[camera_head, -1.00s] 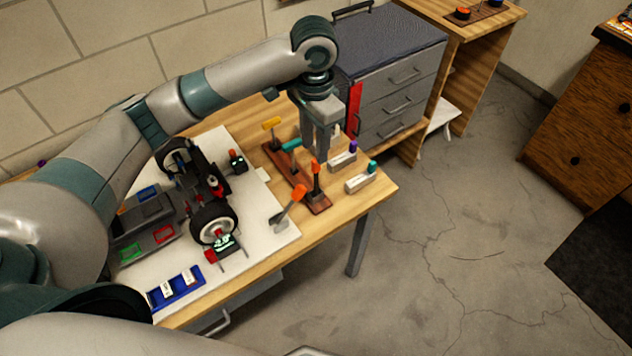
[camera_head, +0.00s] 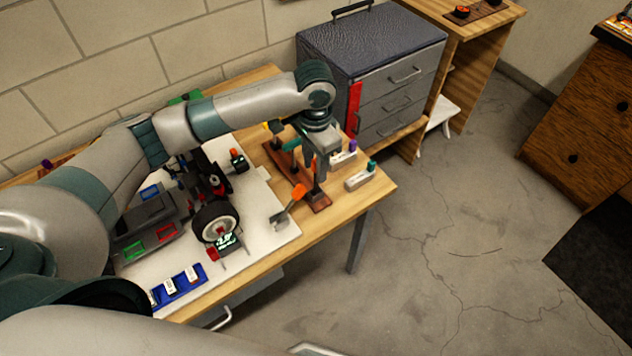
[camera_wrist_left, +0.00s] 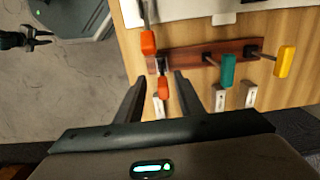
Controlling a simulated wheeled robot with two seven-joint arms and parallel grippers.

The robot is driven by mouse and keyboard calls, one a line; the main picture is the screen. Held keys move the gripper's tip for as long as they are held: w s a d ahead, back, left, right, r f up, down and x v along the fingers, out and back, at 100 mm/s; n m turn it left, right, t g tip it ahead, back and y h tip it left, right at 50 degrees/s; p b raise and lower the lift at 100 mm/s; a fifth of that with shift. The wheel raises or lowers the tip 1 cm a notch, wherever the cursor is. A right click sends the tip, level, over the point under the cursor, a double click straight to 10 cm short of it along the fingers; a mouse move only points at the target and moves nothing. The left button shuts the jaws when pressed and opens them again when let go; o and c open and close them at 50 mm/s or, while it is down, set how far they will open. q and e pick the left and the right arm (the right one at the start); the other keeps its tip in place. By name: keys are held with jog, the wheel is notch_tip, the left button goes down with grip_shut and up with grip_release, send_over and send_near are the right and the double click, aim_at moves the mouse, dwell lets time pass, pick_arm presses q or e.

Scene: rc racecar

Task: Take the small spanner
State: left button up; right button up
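I cannot tell for certain which tool is the small spanner. A dark wooden rack (camera_head: 319,203) holds upright tools with orange, teal and yellow handles; the orange handle (camera_wrist_left: 163,88) shows between my left fingers in the left wrist view. The teal handle (camera_wrist_left: 228,70) and yellow handle (camera_wrist_left: 285,61) are to its right there. My left gripper (camera_head: 316,185) hangs over the rack's near end. It also shows in the left wrist view (camera_wrist_left: 158,76), its fingers apart on both sides of the orange handle without visibly gripping it.
The car chassis (camera_head: 212,200) and a blue tray (camera_head: 178,287) are to the left.

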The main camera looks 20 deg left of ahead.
aim_at(316, 192)
pick_arm(q)
jog(key=f, duration=0.1)
jog(key=f+p, duration=0.1)
jog(key=f, duration=0.2)
jog(key=shift+w, duration=0.35)
jog(key=shift+f, duration=0.3)
grip_shut()
